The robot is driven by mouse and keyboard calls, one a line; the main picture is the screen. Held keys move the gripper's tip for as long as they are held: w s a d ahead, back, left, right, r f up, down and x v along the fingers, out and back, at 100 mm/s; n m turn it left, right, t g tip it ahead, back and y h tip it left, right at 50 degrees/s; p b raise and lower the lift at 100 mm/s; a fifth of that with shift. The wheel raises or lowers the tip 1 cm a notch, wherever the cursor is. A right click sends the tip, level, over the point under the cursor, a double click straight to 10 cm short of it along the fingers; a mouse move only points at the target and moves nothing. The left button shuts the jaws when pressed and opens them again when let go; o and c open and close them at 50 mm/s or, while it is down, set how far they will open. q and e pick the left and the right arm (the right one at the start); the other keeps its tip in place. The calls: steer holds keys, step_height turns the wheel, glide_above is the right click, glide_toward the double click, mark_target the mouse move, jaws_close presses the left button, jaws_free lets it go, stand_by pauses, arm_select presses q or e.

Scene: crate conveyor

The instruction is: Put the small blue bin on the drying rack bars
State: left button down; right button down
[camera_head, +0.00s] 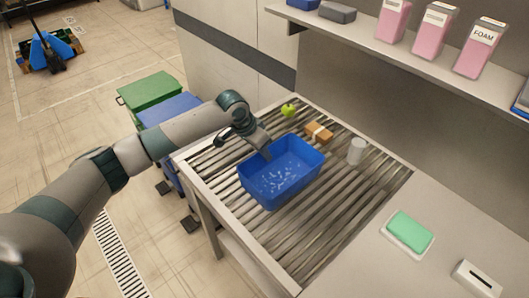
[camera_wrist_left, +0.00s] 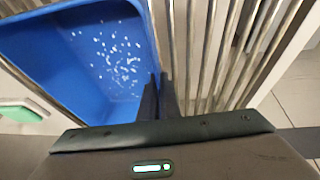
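The small blue bin (camera_head: 292,190) is upright over the drying rack bars (camera_head: 325,232); I cannot tell whether its base rests on them. Pale flecks show on its inside floor. My left gripper (camera_head: 266,153) is at the bin's back-left rim. In the left wrist view the blue bin (camera_wrist_left: 50,50) fills the left side, and the fingers of my left gripper (camera_wrist_left: 160,84) stand close together on either side of its wall, gripping it. The part of the wall between the fingers is hidden. My right gripper is not in view.
A green apple (camera_head: 288,111), an orange-brown block (camera_head: 319,132) and a white cylinder (camera_head: 356,151) stand behind the bin. A green sponge (camera_head: 409,232) and a slotted white box (camera_head: 476,280) are at the right. A shelf (camera_head: 400,50) overhangs the back. Front bars are clear.

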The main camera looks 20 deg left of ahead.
arm_select(q)
steer(key=c, duration=2)
jaws_free()
steer(key=shift+r, duration=0.1)
steer(key=shift+a+r, duration=0.1)
steer(key=shift+r, duration=0.05)
steer(key=b+v, duration=0.3)
steer(key=v, duration=0.8)
steer(key=shift+r, duration=0.3)
steer(key=shift+s, duration=0.1)
